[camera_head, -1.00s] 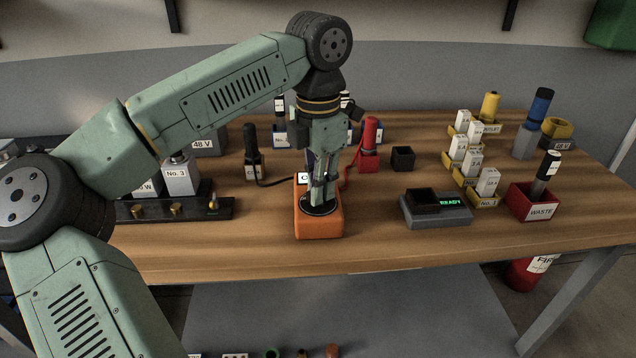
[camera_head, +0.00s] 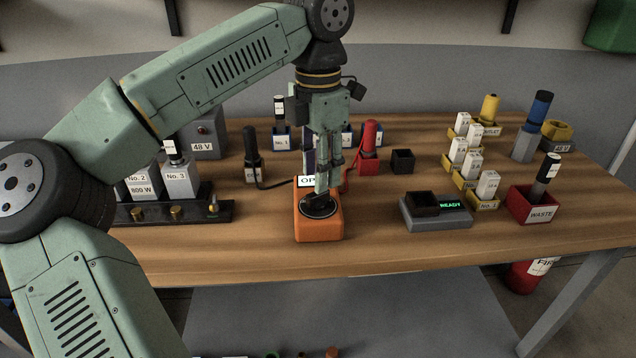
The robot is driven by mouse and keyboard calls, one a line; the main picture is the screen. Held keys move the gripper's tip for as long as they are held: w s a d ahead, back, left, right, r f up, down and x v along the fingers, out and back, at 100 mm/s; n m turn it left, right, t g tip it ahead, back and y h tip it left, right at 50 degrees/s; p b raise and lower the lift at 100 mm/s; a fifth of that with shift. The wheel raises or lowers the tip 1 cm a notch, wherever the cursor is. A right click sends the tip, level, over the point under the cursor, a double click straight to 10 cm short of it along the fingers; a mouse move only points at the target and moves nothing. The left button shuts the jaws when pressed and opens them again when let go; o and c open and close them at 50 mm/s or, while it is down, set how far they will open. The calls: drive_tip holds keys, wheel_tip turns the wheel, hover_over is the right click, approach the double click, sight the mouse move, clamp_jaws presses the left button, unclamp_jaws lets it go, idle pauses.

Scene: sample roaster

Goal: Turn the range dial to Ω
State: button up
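The range dial (camera_head: 318,208) is a round black dial on top of the orange meter (camera_head: 319,229), near the table's front edge. The meter's small white display (camera_head: 306,182) shows letters starting "OP"; the rest is hidden behind my gripper. My gripper (camera_head: 322,190) points straight down just above the dial, its fingers close together. I cannot tell whether the fingertips touch the dial or how far apart they are. The dial's markings are too small to read.
A black probe (camera_head: 251,145) and a red probe (camera_head: 369,140) stand in holders behind the meter, with cables running to it. A grey device reading READY (camera_head: 436,214) is to the right, a red WASTE bin (camera_head: 531,206) beyond it. A black rack (camera_head: 180,209) is left.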

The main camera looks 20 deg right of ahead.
wheel_tip(320, 180, up, 8)
drive_tip(key=shift+s+f, duration=0.1)
idle(0.5)
